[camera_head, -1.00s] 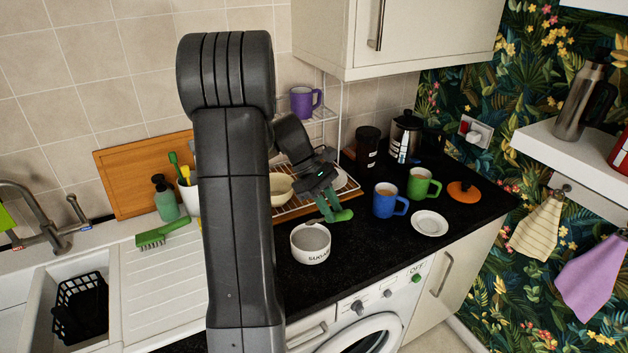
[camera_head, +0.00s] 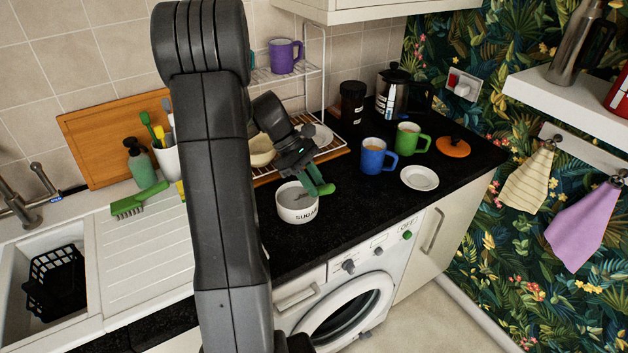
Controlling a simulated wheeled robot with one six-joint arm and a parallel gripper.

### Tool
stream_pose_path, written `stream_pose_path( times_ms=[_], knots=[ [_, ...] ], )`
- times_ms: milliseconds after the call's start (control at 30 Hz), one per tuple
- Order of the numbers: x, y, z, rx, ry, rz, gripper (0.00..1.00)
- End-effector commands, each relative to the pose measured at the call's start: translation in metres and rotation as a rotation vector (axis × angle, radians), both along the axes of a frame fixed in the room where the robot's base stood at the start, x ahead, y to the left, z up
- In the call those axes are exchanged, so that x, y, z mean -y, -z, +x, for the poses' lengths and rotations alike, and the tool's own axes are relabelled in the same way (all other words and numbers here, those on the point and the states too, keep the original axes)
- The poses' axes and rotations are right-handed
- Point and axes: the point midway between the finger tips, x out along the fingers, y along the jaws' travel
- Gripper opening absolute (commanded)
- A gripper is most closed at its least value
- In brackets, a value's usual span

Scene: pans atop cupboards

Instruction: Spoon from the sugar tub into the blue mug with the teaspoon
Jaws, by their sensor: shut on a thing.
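The white sugar tub (camera_head: 298,215), lettered "SUGAR", stands open on the black worktop near its front edge. My gripper (camera_head: 318,188) is just above the tub's right rim, shut on the teaspoon (camera_head: 327,189). The teaspoon's green handle end shows at the jaws, and its grey part seems to reach left into the tub's mouth. I cannot tell whether it touches the sugar. The blue mug (camera_head: 374,157) stands upright to the right and farther back, with a brownish drink inside and its handle to the right.
A wire rack (camera_head: 325,153), dark jar (camera_head: 352,103) and cafetiere (camera_head: 391,90) stand behind. Worktop between tub and blue mug is clear.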

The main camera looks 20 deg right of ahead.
Motion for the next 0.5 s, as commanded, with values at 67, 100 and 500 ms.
stream_pose_path(
  times_ms=[67, 100, 500],
  knots=[
    [-0.003, 0.014, 0.004, 0.0, -0.001, 0.0, 0.01],
    [-0.003, 0.018, 0.005, 0.01, 0.0, 0.005, 0.01],
    [0.009, 0.02, -0.013, 0.135, 0.002, 0.093, 0.01]
  ],
)
